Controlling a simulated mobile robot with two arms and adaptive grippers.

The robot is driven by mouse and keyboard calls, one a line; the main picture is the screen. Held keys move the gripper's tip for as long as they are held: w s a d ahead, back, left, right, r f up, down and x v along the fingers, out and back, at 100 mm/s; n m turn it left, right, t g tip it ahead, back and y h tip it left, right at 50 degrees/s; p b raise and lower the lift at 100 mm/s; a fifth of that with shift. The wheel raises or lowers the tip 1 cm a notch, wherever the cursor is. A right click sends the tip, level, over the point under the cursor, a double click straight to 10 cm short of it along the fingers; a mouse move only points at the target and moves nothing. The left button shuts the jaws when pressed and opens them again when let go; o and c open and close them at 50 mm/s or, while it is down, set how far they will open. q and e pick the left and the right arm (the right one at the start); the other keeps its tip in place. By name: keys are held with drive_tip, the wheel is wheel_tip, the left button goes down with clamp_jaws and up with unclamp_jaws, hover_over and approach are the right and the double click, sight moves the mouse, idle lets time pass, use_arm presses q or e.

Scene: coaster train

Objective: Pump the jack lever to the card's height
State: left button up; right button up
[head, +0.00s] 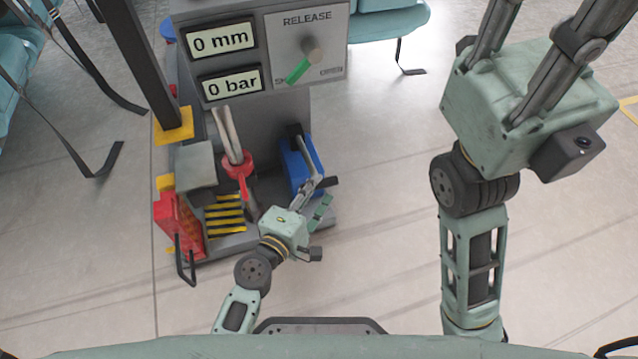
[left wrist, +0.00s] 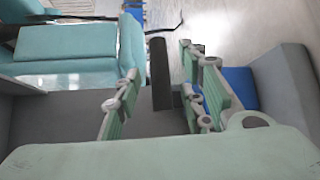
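The jack stand shows in the head view. A pale lever (head: 228,136) stands tilted in a red socket (head: 236,170). A blue unit (head: 298,163) with black parts is to its right. The display panel (head: 262,50) reads 0 mm and 0 bar. My left gripper (head: 318,192) is low beside the blue unit, right of the red socket. In the left wrist view its fingers (left wrist: 157,80) are spread, with a dark bar (left wrist: 160,72) showing between them; contact cannot be told. My right gripper (head: 545,45) is raised at right, fingers apart, tips cut off. I see no card.
A release knob (head: 310,50) with a green pointer is on the panel. A red block (head: 180,225) with a dark handle and a striped plate (head: 225,215) are at the stand's base. Teal seats (head: 390,22) stand behind. The floor right of the stand is clear.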

use_arm(q)
drive_tip(key=shift+x, duration=1.4)
clamp_jaws()
